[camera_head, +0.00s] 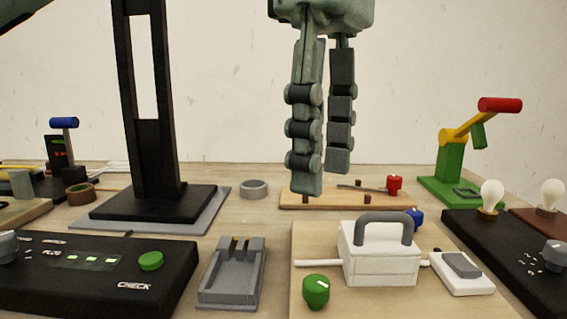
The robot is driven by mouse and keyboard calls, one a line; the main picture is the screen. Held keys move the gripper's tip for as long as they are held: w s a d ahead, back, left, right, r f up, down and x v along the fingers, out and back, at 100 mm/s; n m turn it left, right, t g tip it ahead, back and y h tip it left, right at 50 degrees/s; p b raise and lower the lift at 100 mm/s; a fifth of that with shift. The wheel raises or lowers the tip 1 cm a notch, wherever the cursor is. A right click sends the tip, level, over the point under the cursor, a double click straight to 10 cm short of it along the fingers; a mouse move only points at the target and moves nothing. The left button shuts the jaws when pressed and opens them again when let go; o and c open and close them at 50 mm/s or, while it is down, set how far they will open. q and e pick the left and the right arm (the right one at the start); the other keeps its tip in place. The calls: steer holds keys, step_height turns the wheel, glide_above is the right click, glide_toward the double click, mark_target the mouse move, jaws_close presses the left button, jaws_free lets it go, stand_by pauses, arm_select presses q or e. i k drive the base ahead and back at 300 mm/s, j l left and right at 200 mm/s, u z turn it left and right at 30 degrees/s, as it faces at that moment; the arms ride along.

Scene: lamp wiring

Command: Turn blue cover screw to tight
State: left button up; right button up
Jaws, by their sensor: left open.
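The blue cover screw (416,217) shows as a small blue knob at the back right corner of the white cover box (380,262). The box hides part of it, so I cannot tell how far it is turned. The box has a grey handle (385,222) on top and sits on a wooden board (302,248). A green knob (316,291) with a white mark stands at the board's front left. My left gripper (322,178) hangs open and empty, fingers down, above and to the left of the blue screw, not touching anything. My right gripper is out of view.
A black post (158,165) stands on a grey-edged base at the left. A black check panel (90,285) and a grey holder (231,275) are in front. A board with a red knob (394,184) lies behind. A green stand (450,162) and two bulbs (491,194) are at right.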

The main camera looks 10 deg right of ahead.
mark_target(417, 215)
steer(key=k, duration=1.5)
